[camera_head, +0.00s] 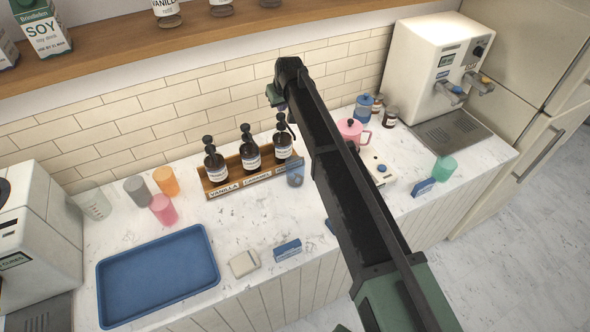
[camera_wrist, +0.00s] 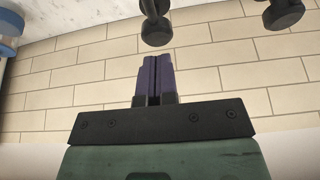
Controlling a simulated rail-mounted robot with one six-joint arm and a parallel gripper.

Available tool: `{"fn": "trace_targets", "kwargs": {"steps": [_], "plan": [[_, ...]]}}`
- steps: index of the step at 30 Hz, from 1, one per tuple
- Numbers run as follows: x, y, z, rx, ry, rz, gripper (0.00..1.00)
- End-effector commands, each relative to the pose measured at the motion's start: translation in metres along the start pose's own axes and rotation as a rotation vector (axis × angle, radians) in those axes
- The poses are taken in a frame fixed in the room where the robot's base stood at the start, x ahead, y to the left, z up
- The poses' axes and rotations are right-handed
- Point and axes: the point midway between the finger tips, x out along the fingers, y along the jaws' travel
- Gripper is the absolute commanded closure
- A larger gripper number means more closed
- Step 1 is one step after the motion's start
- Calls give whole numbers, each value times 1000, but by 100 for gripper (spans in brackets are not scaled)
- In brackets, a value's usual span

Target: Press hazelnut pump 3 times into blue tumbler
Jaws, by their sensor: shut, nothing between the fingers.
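Three dark pump bottles stand in a wooden rack; the front labels read vanilla and caramel. The third label is partly hidden, and its bottle, the hazelnut pump (camera_head: 283,147), is at the right end. The blue tumbler (camera_head: 295,178) stands on the counter in front of it, beside my arm. My gripper (camera_head: 277,101) is above the hazelnut pump head, its fingers hard to make out there. In the wrist view, which looks upside down, my gripper (camera_wrist: 155,58) has its purple fingers shut and empty. The hazelnut pump head (camera_wrist: 155,30) is just past the fingertips, with a visible gap.
The caramel pump (camera_head: 250,150) is close on the left. Pink, orange and grey cups and a blue tray (camera_head: 158,275) are further left. A pink pot (camera_head: 351,130), jars and a white dispenser (camera_head: 440,65) are to the right. The shelf (camera_head: 190,42) runs above.

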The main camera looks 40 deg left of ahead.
Motion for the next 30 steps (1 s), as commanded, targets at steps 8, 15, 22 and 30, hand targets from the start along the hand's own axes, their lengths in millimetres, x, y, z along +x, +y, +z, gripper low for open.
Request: {"fn": "trace_targets", "kwargs": {"steps": [8, 15, 22, 30], "plan": [[1, 0, 0, 0, 0, 0, 100], [2, 0, 1, 0, 0, 0, 100], [9, 0, 4, 0, 0, 0, 100], [18, 0, 7, 0, 0, 0, 100]]}}
